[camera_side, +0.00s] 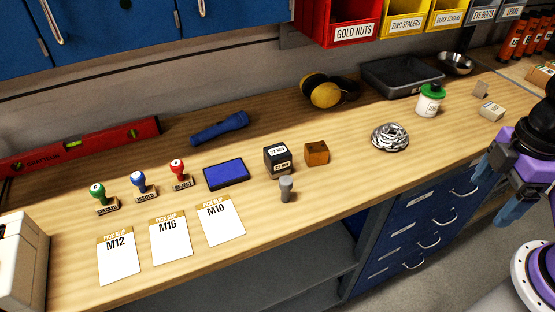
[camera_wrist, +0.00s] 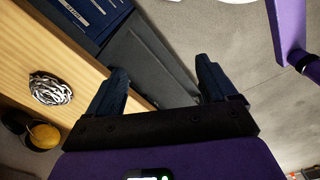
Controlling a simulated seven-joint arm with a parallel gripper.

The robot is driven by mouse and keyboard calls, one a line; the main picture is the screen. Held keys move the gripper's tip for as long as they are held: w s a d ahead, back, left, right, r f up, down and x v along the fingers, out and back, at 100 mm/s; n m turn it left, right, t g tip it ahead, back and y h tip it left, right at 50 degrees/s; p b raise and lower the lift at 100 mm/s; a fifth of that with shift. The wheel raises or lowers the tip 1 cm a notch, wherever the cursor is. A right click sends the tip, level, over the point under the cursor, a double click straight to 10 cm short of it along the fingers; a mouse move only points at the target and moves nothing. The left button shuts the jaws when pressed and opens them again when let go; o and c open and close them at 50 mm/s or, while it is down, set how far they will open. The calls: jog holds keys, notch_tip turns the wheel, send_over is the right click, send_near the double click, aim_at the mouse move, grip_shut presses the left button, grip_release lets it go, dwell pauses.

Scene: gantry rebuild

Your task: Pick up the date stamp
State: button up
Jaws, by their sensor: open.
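The date stamp (camera_side: 278,158) appears to be the black block with white "22 NOV" labels, standing on the wooden bench in the side view. It stands between the blue ink pad and a brown wooden block (camera_side: 316,153), with a small grey cylinder (camera_side: 286,189) just in front. My gripper (camera_side: 499,188) is at the right edge of the side view, far to the right of the stamp, off the bench front. Its blue fingers are spread and empty in the wrist view (camera_wrist: 162,72). The stamp does not show in the wrist view.
Green, blue and red-handled stamps (camera_side: 138,187) stand left of the blue ink pad (camera_side: 226,174). Pick slips (camera_side: 168,240) lie in front. A silver coiled bundle (camera_side: 390,137) and a green-capped bottle (camera_side: 430,100) stand to the right. Ear muffs (camera_side: 325,92) and a blue torch (camera_side: 219,127) lie behind.

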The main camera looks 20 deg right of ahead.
jog(key=w+a+f+m+t+y, duration=0.1)
jog(key=w+a+m+y, duration=0.2)
jog(key=a, duration=0.8)
jog(key=w+a+f+m+t+y, duration=0.1)
jog(key=w+a+y, duration=0.3)
jog(key=a, duration=0.6)
jog(key=m+t+h, duration=0.7)
jog(key=m+t, duration=0.2)
jog(key=t, duration=0.2)
send_near(278, 151)
jog(key=x, duration=0.5)
jog(key=shift+w+a, duration=0.25)
jog(key=shift+d+x, duration=0.2)
jog(key=shift+x, duration=2.5)
jog(key=c, duration=1.1)
